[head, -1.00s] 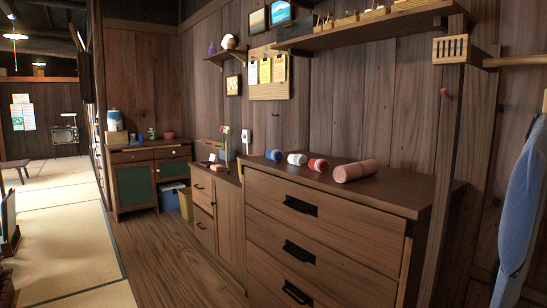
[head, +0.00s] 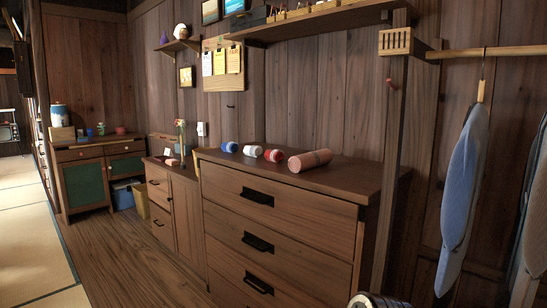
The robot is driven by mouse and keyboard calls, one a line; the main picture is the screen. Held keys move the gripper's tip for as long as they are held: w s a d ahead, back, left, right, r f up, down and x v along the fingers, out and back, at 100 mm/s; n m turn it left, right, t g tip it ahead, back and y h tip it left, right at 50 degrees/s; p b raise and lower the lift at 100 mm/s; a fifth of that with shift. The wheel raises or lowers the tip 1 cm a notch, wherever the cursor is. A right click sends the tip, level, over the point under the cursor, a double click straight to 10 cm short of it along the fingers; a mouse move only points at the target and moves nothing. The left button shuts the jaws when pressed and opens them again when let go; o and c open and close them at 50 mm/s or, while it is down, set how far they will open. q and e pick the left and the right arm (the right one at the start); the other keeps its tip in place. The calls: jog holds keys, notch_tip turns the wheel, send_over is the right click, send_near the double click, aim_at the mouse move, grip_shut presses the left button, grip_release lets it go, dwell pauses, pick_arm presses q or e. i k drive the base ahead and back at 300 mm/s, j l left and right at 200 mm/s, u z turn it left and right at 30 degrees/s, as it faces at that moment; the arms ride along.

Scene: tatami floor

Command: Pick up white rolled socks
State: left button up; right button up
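The white rolled socks (head: 253,151) lie on top of the wooden chest of drawers (head: 345,172). They sit in a row between a blue roll (head: 229,147) on the left and a red and white roll (head: 274,155) on the right. Neither of my grippers shows in the head view.
A larger pink roll (head: 310,160) lies at the right of the row. A shelf (head: 320,20) hangs above the chest. Blue garments (head: 463,190) hang from a rail at the right. Wooden floor (head: 130,255) is clear at the left.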

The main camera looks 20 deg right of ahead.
aim_at(254, 152)
jog(key=i+z, duration=0.1)
jog(key=z, duration=0.7)
jog(key=i+j+z, duration=0.45)
jog(key=j+z, duration=0.2)
jog(key=i+j+z, duration=0.15)
jog(key=j+z, duration=0.15)
jog(key=j, duration=0.2)
